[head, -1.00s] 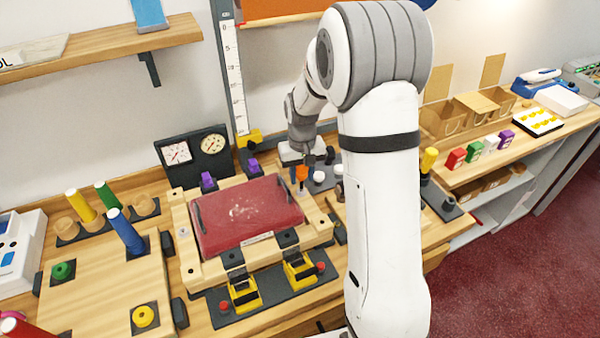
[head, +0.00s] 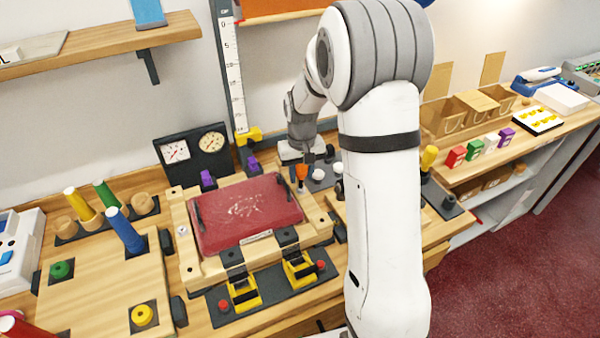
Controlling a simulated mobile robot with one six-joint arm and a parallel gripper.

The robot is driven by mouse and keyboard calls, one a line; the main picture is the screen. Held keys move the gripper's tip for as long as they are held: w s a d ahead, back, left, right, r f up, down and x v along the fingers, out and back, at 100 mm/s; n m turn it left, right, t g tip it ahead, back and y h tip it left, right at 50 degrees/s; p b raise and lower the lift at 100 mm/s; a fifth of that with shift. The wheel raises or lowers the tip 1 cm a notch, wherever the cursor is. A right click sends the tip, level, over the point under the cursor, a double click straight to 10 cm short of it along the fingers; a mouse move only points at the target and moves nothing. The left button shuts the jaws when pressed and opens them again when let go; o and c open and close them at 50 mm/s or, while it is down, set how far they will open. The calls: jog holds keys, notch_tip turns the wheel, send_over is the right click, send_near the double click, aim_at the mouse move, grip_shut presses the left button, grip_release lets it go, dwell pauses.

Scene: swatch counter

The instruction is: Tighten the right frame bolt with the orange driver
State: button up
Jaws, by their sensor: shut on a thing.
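My gripper (head: 302,162) points down at the back right corner of the wooden frame, and its jaws are small and partly dark in the head view. It is shut on the orange driver (head: 301,172), whose orange part shows just below the jaws. The driver is upright over or at the frame's back right corner. Its tip and the right frame bolt are too small to make out, so I cannot tell whether they touch. The wooden frame (head: 207,271) surrounds a dark red panel (head: 245,214).
Two yellow clamps (head: 243,293) (head: 299,270) stand at the frame's front edge. Purple blocks (head: 208,179) and a two-dial gauge panel (head: 194,155) are behind it. Coloured pegs (head: 124,231) stand to the left. White round pieces (head: 318,174) lie just right of the driver.

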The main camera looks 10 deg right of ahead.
jog(key=shift+f+b, duration=0.7)
jog(key=shift+b, duration=0.1)
dwell(1.1)
dwell(0.4)
jog(key=m, duration=0.7)
jog(key=shift+a+m+b, duration=0.1)
jog(key=shift+m+b, duration=0.3)
jog(key=m, duration=0.3)
jog(key=shift+w+m, duration=0.1)
jog(key=shift+m, duration=0.2)
jog(key=m, duration=0.3)
jog(key=shift+a+m, duration=0.1)
jog(key=shift+m, duration=0.2)
jog(key=o, duration=0.8)
jog(key=shift+c, duration=0.2)
